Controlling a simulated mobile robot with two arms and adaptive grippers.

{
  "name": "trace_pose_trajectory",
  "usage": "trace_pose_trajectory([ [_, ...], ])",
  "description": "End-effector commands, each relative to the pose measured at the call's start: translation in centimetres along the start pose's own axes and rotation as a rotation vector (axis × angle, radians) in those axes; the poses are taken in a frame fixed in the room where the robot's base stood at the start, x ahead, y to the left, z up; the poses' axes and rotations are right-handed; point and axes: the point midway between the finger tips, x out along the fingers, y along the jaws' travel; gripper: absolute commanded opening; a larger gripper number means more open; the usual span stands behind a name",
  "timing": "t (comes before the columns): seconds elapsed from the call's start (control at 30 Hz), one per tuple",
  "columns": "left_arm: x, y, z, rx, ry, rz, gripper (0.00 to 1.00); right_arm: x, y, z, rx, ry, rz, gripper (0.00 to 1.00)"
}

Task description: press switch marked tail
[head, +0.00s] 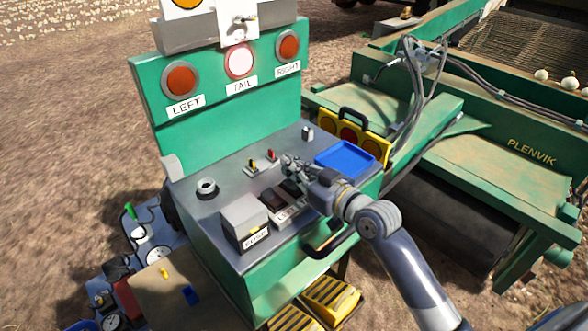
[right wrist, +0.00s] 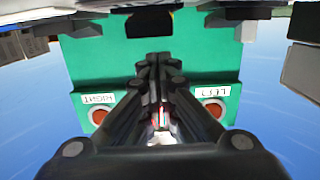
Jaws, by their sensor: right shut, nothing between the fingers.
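The green upright panel (head: 215,125) carries three round lamps labelled LEFT, TAIL and RIGHT. The TAIL lamp (head: 239,62) looks pale and bright; the LEFT lamp (head: 181,80) and RIGHT lamp (head: 288,44) are red. A switch block (head: 287,214) with a small label lies on the grey console top, partly hidden by my right gripper; I cannot read a tail marking on it. My right gripper (head: 289,167) is shut and empty above the console, beside this block. In the right wrist view its closed fingers (right wrist: 158,75) cover the panel's middle, between the two red lamps.
A grey labelled box (head: 244,220) and a round knob (head: 206,188) stand on the console's left. A blue tray (head: 345,156) and a yellow handled box (head: 350,135) are at the right. Green machinery (head: 480,150) stands beyond.

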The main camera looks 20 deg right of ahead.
Motion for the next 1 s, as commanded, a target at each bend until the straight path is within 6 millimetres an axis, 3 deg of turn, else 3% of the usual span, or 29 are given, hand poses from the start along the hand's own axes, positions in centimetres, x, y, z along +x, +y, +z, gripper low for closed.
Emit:
trace_pose_trajectory([
  [0.03, -1.5, 0.1, -0.2, 0.000, 0.001, 0.002, 0.63, 0.2, 0.1, -1.6, -0.003, 0.001, 0.000, 0.00],
  [0.1, -2.4, -0.2, -0.2, 0.001, 0.000, -0.003, 0.63, 0.4, 0.1, -2.6, -0.004, -0.001, 0.001, 0.00],
  [0.17, -0.9, -1.2, 0.3, 0.005, -0.004, -0.013, 0.63, -0.8, 0.1, -1.7, -0.008, -0.001, 0.002, 0.00],
  [0.3, 0.1, -3.6, 1.1, 0.007, -0.014, -0.042, 0.63, -3.4, 0.1, -2.4, -0.009, -0.001, 0.002, 0.00],
  [0.4, 0.7, -4.2, 1.3, 0.005, -0.016, -0.049, 0.63, -5.2, 0.1, -3.0, -0.009, -0.001, 0.002, 0.00],
  [0.73, 1.9, -1.2, 0.4, 0.000, -0.002, -0.014, 0.63, -8.8, 0.1, -4.4, -0.004, -0.002, 0.001, 0.00],
  [1.0, 1.9, -1.9, 0.5, 0.005, -0.004, -0.022, 0.63, -9.1, 0.1, -4.7, -0.003, -0.001, 0.001, 0.00],
])
